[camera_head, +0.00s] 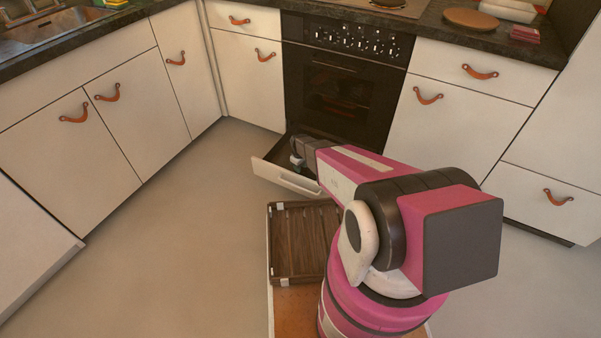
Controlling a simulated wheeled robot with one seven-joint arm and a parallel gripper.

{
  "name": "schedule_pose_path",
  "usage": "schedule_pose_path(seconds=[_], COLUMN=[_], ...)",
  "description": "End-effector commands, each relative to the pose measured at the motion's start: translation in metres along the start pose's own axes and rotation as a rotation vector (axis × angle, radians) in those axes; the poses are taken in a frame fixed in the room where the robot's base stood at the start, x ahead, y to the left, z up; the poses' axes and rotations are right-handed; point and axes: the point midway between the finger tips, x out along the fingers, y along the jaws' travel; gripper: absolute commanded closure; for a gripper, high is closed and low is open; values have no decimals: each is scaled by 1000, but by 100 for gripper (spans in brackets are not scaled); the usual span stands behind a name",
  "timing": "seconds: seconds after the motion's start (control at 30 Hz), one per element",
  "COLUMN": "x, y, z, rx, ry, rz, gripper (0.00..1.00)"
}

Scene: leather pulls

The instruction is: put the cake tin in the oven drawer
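The oven drawer (287,179), low under the black oven, is pulled partly open. Its pale front stands out from the cabinets and its dark inside shows behind the front. My gripper (297,161) is at the drawer, over the opening just behind the front panel, pointing away from me. It is small and dark here, and my arm covers the right part of the drawer. I cannot see whether its fingers are open or shut. I cannot make out the cake tin; any tin in the drawer or at the fingers is hidden or too small to tell.
A dark brown slatted wooden tray (303,243) lies in front of the drawer, beside my arm, and looks empty. Pale cabinets with leather pulls line both sides. A round wooden board (471,19) lies on the counter (440,30). The grey floor (180,240) at left is clear.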

Motion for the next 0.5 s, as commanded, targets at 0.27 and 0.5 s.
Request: schedule_pose_path(seconds=[0.27,0.5], x=[-53,-74], y=[-1,-1], z=[1,3], rx=[0,6], ry=[1,0], rz=[0,0], gripper=[62,62])
